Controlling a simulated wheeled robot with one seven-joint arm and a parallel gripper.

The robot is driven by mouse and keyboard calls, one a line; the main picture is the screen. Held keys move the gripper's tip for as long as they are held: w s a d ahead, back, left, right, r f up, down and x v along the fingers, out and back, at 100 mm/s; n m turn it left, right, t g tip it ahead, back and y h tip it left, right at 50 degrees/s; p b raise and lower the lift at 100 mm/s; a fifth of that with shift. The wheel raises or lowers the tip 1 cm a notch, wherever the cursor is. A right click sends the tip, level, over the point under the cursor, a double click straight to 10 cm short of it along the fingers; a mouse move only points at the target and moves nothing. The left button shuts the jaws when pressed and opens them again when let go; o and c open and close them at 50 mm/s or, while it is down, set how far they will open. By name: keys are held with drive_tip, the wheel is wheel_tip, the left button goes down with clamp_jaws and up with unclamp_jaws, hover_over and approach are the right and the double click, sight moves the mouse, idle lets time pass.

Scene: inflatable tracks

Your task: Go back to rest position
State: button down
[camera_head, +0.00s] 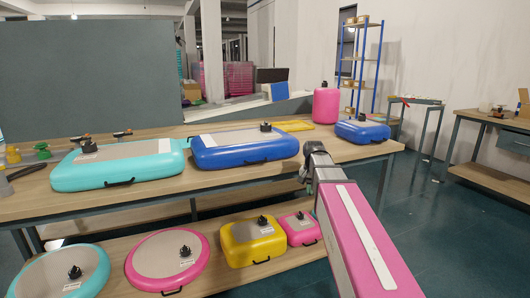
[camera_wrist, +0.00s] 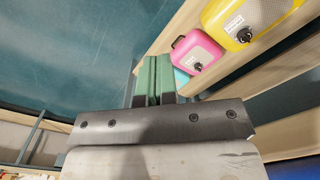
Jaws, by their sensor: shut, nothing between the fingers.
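My gripper (camera_wrist: 153,62) shows in the wrist view with its green fingers together and nothing between them. In the head view my pink and grey arm reaches up from the lower right, its end in front of the workbench's (camera_head: 230,182) front edge; the fingers cannot be made out there. In the wrist view the small pink inflatable (camera_wrist: 197,52) and the yellow inflatable (camera_wrist: 250,20) are to the right of the fingers, apart from them.
On the bench top are a teal inflatable (camera_head: 120,168), a blue one (camera_head: 245,148), a smaller blue one (camera_head: 362,131) and a pink cylinder (camera_head: 326,105). More inflatables lie on the lower shelf. Another table (camera_head: 495,125) stands at right. The floor (camera_head: 450,235) between is clear.

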drive_tip(key=s+f+n, duration=0.4)
drive_tip(key=s+f, duration=1.3)
drive_tip(key=f, duration=0.5)
drive_tip(key=shift+s+n, duration=0.15)
drive_tip(key=shift+n, duration=0.15)
